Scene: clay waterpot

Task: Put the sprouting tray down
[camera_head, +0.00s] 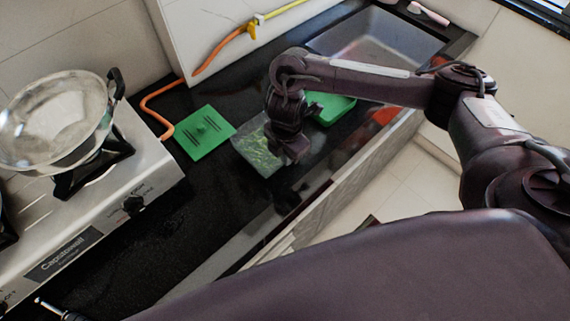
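The sprouting tray (251,146) is a pale, see-through shallow tray with green sprouts in it. It is over the black counter, between a flat green lid-like piece (205,133) and a green tray (335,108). My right gripper (292,152) points down at the sprouting tray's right edge and hides that side. Its fingers are too dark and hidden to tell whether they are shut on the rim. I cannot tell whether the tray touches the counter. My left gripper is not clearly seen.
A gas stove (100,195) with a metal wok (52,122) stands at the left. A sink (375,42) is at the back right. An orange hose (215,55) runs along the wall. The black counter (190,225) is clear in front of the green piece.

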